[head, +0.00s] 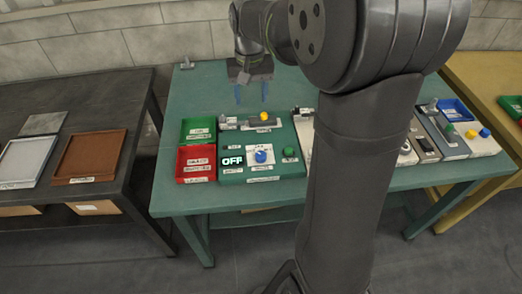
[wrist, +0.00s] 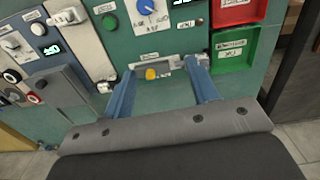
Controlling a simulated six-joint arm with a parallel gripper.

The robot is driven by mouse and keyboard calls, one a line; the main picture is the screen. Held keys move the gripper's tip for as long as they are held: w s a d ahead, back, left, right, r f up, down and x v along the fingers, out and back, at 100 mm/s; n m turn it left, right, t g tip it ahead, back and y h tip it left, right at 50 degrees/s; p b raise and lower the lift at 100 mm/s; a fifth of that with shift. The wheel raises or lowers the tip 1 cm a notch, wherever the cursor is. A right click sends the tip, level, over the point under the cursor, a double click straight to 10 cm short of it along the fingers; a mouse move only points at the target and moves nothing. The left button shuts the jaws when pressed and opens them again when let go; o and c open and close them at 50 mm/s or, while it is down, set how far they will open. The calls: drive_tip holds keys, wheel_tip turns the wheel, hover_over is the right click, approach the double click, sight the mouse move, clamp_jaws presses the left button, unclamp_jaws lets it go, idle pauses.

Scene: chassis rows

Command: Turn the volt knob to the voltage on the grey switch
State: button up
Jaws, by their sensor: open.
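A green chassis panel (head: 290,172) on the table carries a blue knob (head: 261,156) on a white dial plate, a lit OFF display (head: 232,160) and a green button (head: 289,152). A yellow knob (head: 264,116) sits on a grey strip along its back edge. A small grey piece (head: 222,121) stands at the strip's left; I cannot tell whether it is the grey switch. Labels are too small to read, so which knob is volt is unclear. My gripper (head: 251,98) is open and empty above the panel's back edge. In the wrist view my gripper (wrist: 160,66) frames the yellow knob (wrist: 151,74); the blue knob (wrist: 147,7) lies beyond.
Red (head: 196,163) and green (head: 198,129) bins stand left of the panel. More panels with knobs and switches (head: 450,140) fill the table's right side. A dark table (head: 100,100) with trays stands at left. My arm hides the table's middle.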

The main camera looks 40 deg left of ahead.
sight(261, 154)
drive_tip(key=s+d+f+n, duration=0.1)
drive_tip(key=s+d+n, duration=0.1)
drive_tip(key=d+n, duration=0.4)
drive_tip(key=shift+n, duration=0.6)
drive_tip(key=f, duration=1.1)
drive_tip(key=a+f, duration=0.1)
drive_tip(key=f, duration=0.5)
drive_tip(key=shift+a+f, duration=0.1)
drive_tip(key=shift+f, duration=0.15)
drive_tip(key=c, duration=1)
